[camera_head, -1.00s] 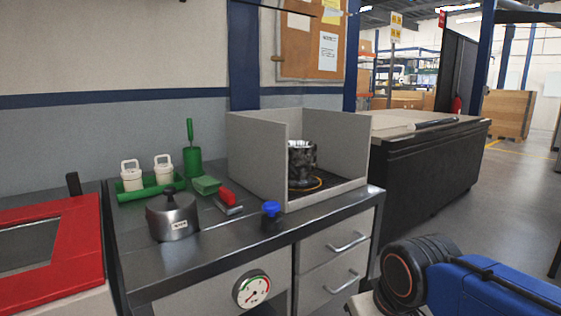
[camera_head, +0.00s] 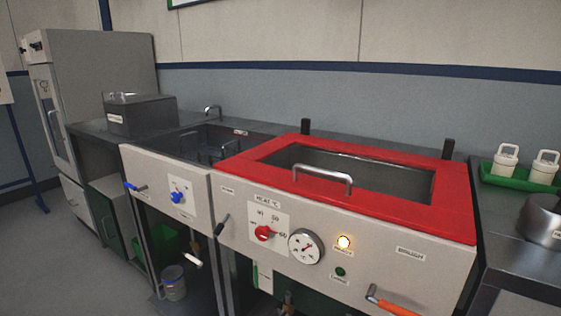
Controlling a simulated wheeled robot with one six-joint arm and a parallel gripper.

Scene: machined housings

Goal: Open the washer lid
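The washer (camera_head: 380,260) stands at the centre right, with a pale front panel. A metal bar handle (camera_head: 322,176) sits along the lid's front edge. My gripper is not in view.
A sink basin (camera_head: 215,141) with a blue-handled panel (camera_head: 165,187) adjoins on the left. A dark box (camera_head: 140,115) and a tall grey cabinet (camera_head: 95,75) stand farther left. On the right, a counter holds a green tray (camera_head: 520,178) and a metal pot (camera_head: 543,220). Floor at lower left is clear.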

